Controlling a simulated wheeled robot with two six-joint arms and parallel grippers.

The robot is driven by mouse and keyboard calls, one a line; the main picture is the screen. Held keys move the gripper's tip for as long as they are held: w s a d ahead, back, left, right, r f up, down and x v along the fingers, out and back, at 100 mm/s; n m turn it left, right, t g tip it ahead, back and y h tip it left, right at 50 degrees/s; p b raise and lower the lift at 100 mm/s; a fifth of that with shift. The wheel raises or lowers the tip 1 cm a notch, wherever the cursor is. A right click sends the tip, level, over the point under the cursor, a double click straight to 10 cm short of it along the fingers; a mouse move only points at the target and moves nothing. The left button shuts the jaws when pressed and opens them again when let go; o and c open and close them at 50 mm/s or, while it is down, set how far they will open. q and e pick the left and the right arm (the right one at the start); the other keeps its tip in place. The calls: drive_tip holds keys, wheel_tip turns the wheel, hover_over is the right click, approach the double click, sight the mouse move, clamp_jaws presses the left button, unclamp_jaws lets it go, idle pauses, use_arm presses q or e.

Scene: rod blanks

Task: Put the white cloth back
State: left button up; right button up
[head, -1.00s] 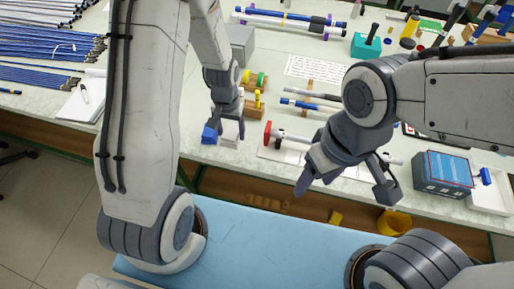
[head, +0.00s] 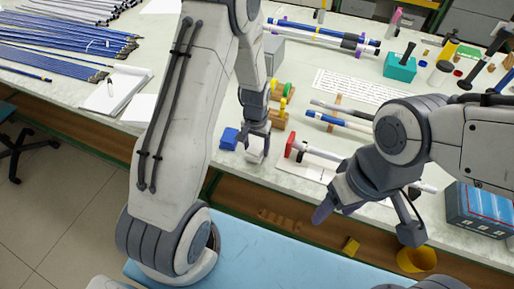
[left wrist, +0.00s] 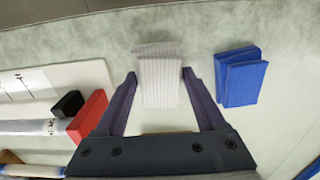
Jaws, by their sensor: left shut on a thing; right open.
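The white cloth (head: 255,153) is a small folded, ribbed pad near the front edge of the bench. In the left wrist view the white cloth (left wrist: 160,72) stands between the two fingers. My left gripper (head: 256,130) is shut on it, pointing down; its fingers also show in the left wrist view (left wrist: 159,85). I cannot tell whether the cloth touches the bench. A folded blue cloth (head: 228,138) lies just left of it, apart, and to its right in the left wrist view (left wrist: 240,77). My right gripper (head: 367,222) is open and empty by the bench's front edge.
A rod with a red end piece (head: 290,145) lies right of the white cloth on a white sheet. Yellow and green pieces (head: 281,90) stand behind. A notepad (head: 117,90) and blue rods (head: 65,40) lie left. A blue box (head: 480,208) is at right.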

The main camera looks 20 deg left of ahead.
sight(257, 147)
use_arm(q)
drive_tip(key=shift+f, duration=0.45)
drive_tip(key=shift+f, duration=0.1)
drive_tip(key=o, duration=1.3)
wheel_tip(257, 147, up, 12)
drive_tip(key=b, duration=0.1)
drive_tip(key=s+d+r+m, duration=0.3)
drive_tip(key=s+d+r, duration=0.4)
drive_tip(key=s+d, duration=0.35)
drive_tip(key=s+d+r+m, duration=0.1)
drive_tip(key=s, duration=0.3)
drive_tip(key=s+d+r+m, duration=0.1)
drive_tip(key=s, duration=0.3)
drive_tip(key=s+d+r+m+h, duration=0.1)
drive_tip(key=s+d+m, duration=0.1)
drive_tip(key=s, duration=0.3)
drive_tip(key=shift+r, duration=0.1)
